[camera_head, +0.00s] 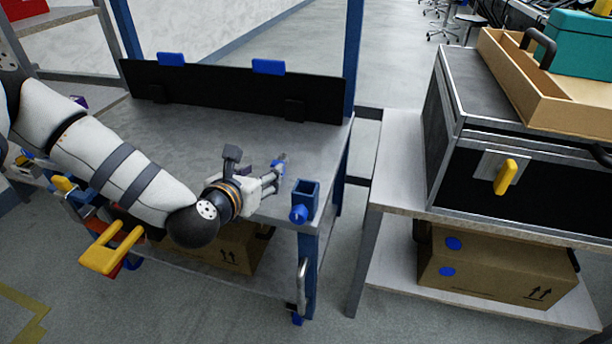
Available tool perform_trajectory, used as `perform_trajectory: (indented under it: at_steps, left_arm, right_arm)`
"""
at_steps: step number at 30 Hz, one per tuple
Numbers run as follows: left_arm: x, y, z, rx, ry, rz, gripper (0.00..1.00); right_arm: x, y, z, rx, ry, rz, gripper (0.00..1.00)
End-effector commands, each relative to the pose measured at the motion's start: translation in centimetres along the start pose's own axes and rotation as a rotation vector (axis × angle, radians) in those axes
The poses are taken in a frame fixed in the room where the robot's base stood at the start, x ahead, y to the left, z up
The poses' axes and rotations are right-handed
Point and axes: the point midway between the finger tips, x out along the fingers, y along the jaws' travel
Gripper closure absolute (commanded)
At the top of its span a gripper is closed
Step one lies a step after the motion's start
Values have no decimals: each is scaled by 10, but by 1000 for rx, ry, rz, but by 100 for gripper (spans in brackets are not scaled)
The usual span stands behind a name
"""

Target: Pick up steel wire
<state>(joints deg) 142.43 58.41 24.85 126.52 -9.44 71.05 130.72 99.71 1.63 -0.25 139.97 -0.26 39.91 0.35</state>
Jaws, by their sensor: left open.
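My left gripper (257,161) is over the front right part of the grey workbench top (215,130). Its jaws are open, and I see nothing held between them. A grey metallic loop (302,284) hangs at the bench's front right blue leg, below the gripper. It may be the steel wire, but it is too small to tell. No other wire shows clearly on the bench top. My right gripper is not in view.
A blue square holder (305,194) stands at the bench's front right corner. A black back panel (225,90) closes the far side. To the right, a second table holds a black case (490,100) with a wooden tray (545,85). A cardboard box (490,270) sits below.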

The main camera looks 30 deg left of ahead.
Motion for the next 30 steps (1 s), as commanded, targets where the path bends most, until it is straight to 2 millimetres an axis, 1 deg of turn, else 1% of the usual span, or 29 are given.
perform_trajectory:
  at_steps: [1,3,6,8,12,15,18,23,24,26,27,30]
  left_arm:
    - [13,-1,-2,8,0,-1,52]
    - [28,-1,-2,9,1,-2,52]
    - [42,-1,-2,9,3,-2,52]
    - [49,-2,-2,8,4,-3,52]
    - [76,-3,-5,13,5,-4,52]
    - [92,-3,-6,11,6,-3,52]
    - [99,-3,-5,9,7,-4,52]
    - [99,-3,-4,8,7,-4,52]
    - [99,-3,-4,8,7,-4,56]
    - [99,-3,-4,8,7,-4,70]
    - [99,-3,-4,9,7,-4,79]
    - [99,-3,-4,9,7,-4,100]
  right_arm:
    - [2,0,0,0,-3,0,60]
    - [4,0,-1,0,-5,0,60]
    - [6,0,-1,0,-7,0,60]
    - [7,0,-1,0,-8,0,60]
    - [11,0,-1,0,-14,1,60]
    - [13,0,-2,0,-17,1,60]
    - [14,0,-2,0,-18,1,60]
    - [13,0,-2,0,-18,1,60]
    - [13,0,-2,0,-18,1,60]
    - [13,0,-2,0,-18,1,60]
    - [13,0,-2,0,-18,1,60]
    - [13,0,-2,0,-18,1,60]
